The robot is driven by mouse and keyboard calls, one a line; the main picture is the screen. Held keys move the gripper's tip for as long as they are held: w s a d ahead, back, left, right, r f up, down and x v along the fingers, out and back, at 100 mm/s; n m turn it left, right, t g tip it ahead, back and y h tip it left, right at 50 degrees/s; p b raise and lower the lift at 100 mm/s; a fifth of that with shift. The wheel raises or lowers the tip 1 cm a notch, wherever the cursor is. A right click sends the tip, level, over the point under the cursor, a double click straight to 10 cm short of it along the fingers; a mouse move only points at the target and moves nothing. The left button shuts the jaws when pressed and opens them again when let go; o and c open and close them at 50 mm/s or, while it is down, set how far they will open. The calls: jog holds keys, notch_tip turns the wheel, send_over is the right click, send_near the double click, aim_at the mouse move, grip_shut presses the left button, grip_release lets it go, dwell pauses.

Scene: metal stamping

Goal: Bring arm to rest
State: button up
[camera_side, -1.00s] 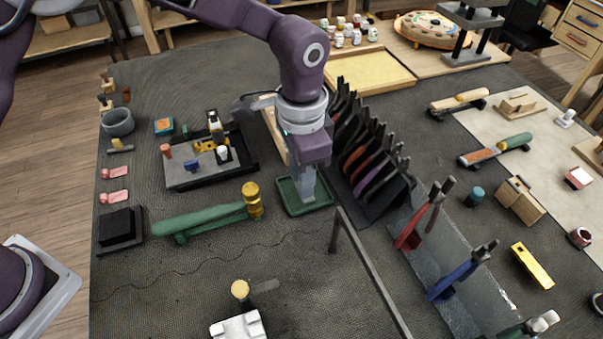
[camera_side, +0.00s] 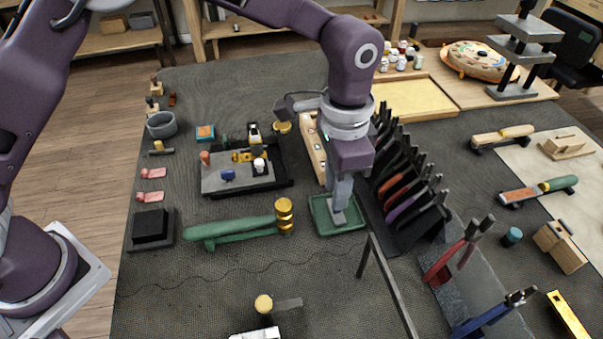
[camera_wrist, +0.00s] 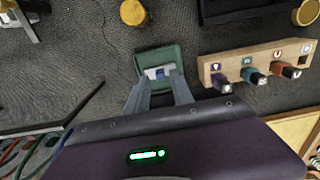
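My gripper (camera_side: 339,213) points down over the small green tray (camera_side: 356,226), its fingertips low at the tray. In the wrist view the two fingers (camera_wrist: 162,80) stand apart, and the green tray (camera_wrist: 172,52) lies beyond them. A small white and blue piece (camera_wrist: 159,73) shows in the tray near the fingertips. I see no clear grip on it; its exact contact with the fingers is hard to tell.
A dark rack of several pliers (camera_side: 405,190) stands close right of my gripper. A wooden block with coloured stamps (camera_wrist: 255,65) is beside the tray. A green-handled mallet (camera_side: 235,228) and a grey fixture plate (camera_side: 225,178) lie left. A metal bar (camera_side: 390,280) stands in front.

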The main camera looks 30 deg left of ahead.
jog(key=s+a+r+n+t, duration=0.15)
jog(key=s+a+r, duration=0.25)
jog(key=a+r, duration=0.4)
jog(key=s+a+r+n+t, duration=0.1)
jog(key=s+a+r+n, duration=0.2)
jog(key=a+r, duration=0.5)
jog(key=s+a+n+t, duration=0.1)
jog(key=s+a, duration=0.3)
jog(key=s, duration=0.4)
jog(key=s+a+n+t, duration=0.2)
jog(key=s+a+n, duration=0.1)
jog(key=s, duration=0.4)
jog(key=shift+s+a, duration=0.4)
jog(key=shift+a, duration=0.45)
